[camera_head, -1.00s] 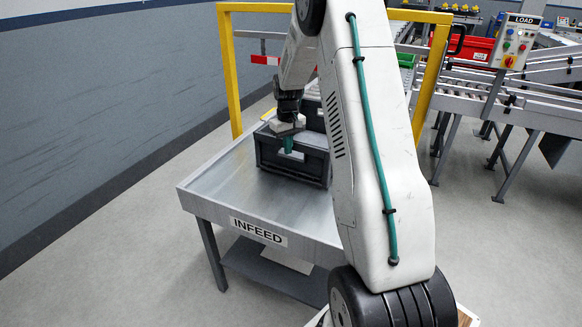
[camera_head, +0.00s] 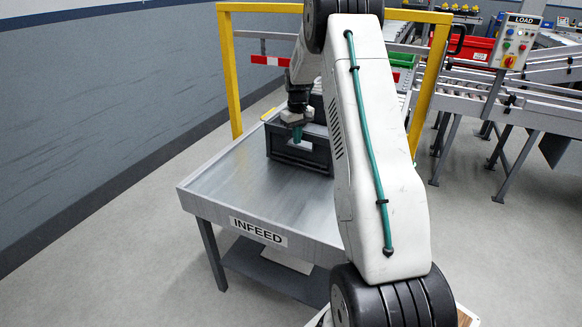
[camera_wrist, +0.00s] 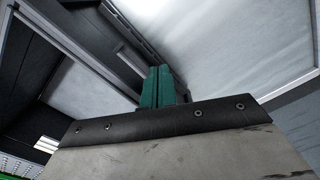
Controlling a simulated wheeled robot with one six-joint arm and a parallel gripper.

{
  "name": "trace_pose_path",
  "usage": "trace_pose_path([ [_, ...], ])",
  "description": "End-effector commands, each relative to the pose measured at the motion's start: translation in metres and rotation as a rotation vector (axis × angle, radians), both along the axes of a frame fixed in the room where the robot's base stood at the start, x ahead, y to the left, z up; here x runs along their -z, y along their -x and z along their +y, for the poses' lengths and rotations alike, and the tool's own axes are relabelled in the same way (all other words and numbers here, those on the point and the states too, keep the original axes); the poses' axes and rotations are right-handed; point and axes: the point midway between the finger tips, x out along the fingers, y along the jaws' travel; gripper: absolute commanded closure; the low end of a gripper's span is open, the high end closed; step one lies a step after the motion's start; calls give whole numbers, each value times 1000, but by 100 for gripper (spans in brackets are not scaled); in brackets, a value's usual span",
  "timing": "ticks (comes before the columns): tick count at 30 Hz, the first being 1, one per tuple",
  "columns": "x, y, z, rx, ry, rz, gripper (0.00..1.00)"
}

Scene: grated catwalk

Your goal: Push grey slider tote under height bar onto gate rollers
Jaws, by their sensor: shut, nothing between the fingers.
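The grey slider tote (camera_head: 283,151) stands upright on the far part of the infeed table (camera_head: 240,187), partly hidden behind my arm. My gripper (camera_head: 297,134) is shut and points down at the tote's near wall; its green fingers show against that wall. In the wrist view the green fingers (camera_wrist: 158,86) are together, beside the dark tote wall (camera_wrist: 95,40); I cannot tell whether they touch it. The height bar (camera_head: 270,61), red and white, hangs inside the yellow frame beyond the tote. The gate rollers are mostly hidden behind my arm.
The yellow gate frame (camera_head: 231,75) has posts left and right of the table's far end. A load control panel (camera_head: 516,42) and roller conveyors (camera_head: 485,88) stand at right. A red crate (camera_head: 470,48) is behind. The near table top is bare.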

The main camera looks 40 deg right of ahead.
Motion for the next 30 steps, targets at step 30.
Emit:
trace_pose_path([
  [30, -4, 12, 31, 0, 0, -1, 100],
])
